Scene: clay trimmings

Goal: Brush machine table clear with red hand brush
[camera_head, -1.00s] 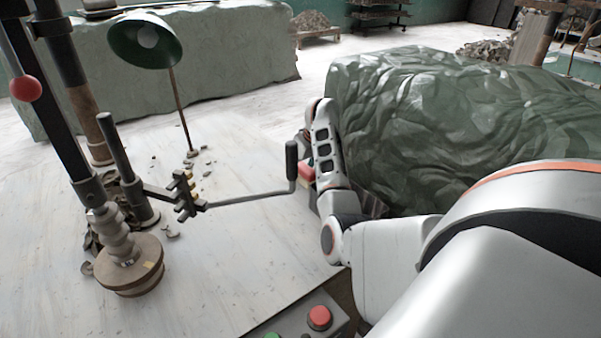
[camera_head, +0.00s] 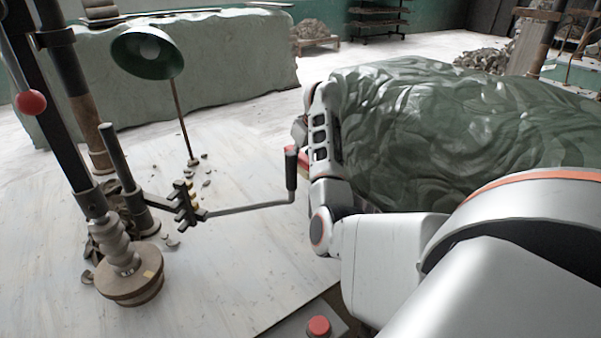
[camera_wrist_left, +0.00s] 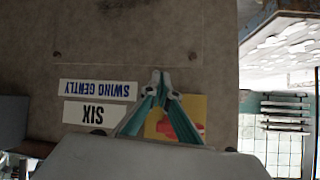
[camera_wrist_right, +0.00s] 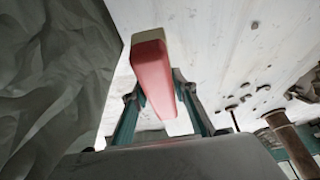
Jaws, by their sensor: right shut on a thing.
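The red hand brush (camera_wrist_right: 152,75) is clasped between the fingers of my right gripper (camera_wrist_right: 156,88), its pale bristle side facing away from the red block. In the head view, a bit of the brush's red (camera_head: 303,157) shows beside my right gripper (camera_head: 310,132), at the table's right side by the green sheeting. The pale machine table (camera_head: 235,255) carries scattered clay trimmings (camera_head: 205,170) around the lamp foot and more by the left posts. Whether the bristles touch the table cannot be told. My left gripper (camera_wrist_left: 160,80) is shut and empty before a brown panel with labels.
A crank arm with a black handle (camera_head: 291,170) reaches across the table toward my right gripper. A green lamp (camera_head: 148,52), posts and a round-based spindle (camera_head: 130,283) stand at left. Green sheeting (camera_head: 440,130) bulks at right. A red button (camera_head: 318,327) sits at the front edge.

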